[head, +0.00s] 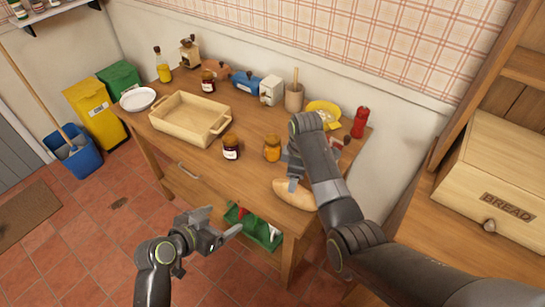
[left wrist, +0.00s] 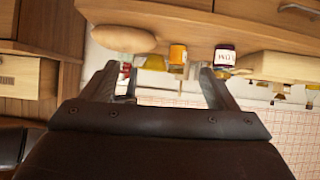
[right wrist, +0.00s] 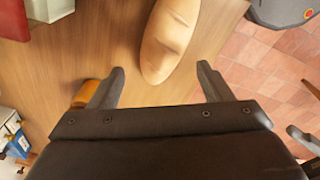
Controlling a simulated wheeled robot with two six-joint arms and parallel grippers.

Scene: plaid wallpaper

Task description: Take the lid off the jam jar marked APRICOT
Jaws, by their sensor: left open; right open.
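An orange-filled jar (head: 272,150) with an orange-brown top stands on the wooden table (head: 185,155); its label is not legible. It also shows in the left wrist view (left wrist: 178,55) and, partly behind a finger, in the right wrist view (right wrist: 84,93). A dark jam jar (head: 231,148) with a pale label stands to its left. Another dark jar (head: 208,82) stands farther back. My right gripper (right wrist: 160,70) is open and empty above the table, by the bread loaf (right wrist: 168,38) and close to the orange jar. My left gripper (head: 222,222) is open and empty, in front of the table.
A wooden tray (head: 180,125) sits left of the jars. A mortar (head: 294,98), a yellow bowl (head: 324,112) and a red mill (head: 360,122) stand behind. The loaf (head: 296,196) lies at the front right corner. Bare tabletop surrounds the front dark jar.

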